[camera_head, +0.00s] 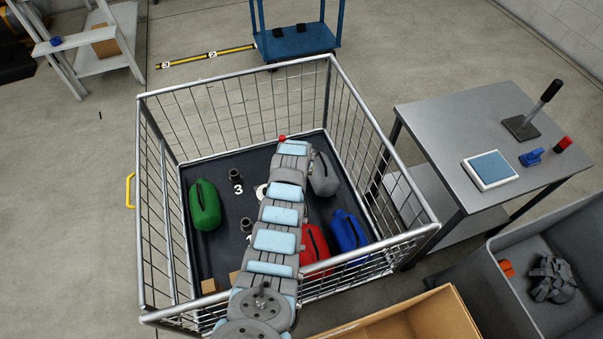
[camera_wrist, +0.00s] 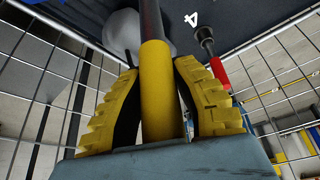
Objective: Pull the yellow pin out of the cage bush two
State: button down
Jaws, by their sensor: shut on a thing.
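In the wrist view the yellow pin (camera_wrist: 162,95) stands between the two yellow ribbed fingers of my gripper (camera_wrist: 157,70), which is shut on it. A dark cylindrical section (camera_wrist: 150,20) continues from the pin's far end to the top edge of the picture. I cannot tell whether this is part of the pin or a bush, nor whether the pin is still seated. In the head view my arm hides the gripper, the yellow pin and most of the cage floor around bush two. A bush (camera_head: 235,175) beside the number 3 and another bush (camera_head: 246,225) stand to the arm's left.
The wire cage (camera_head: 140,200) surrounds the work area. Inside are a green can (camera_head: 205,207), grey can (camera_head: 323,176), red can (camera_head: 314,245) and blue can (camera_head: 347,231). A red pin (camera_wrist: 219,72) with a dark bush (camera_wrist: 205,36) is near the number 4.

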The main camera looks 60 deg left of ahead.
notch_tip(320, 180, up, 2)
jog(key=shift+w, duration=0.1)
jog(key=shift+r+p, duration=2.9)
jog(key=shift+r, duration=1.1)
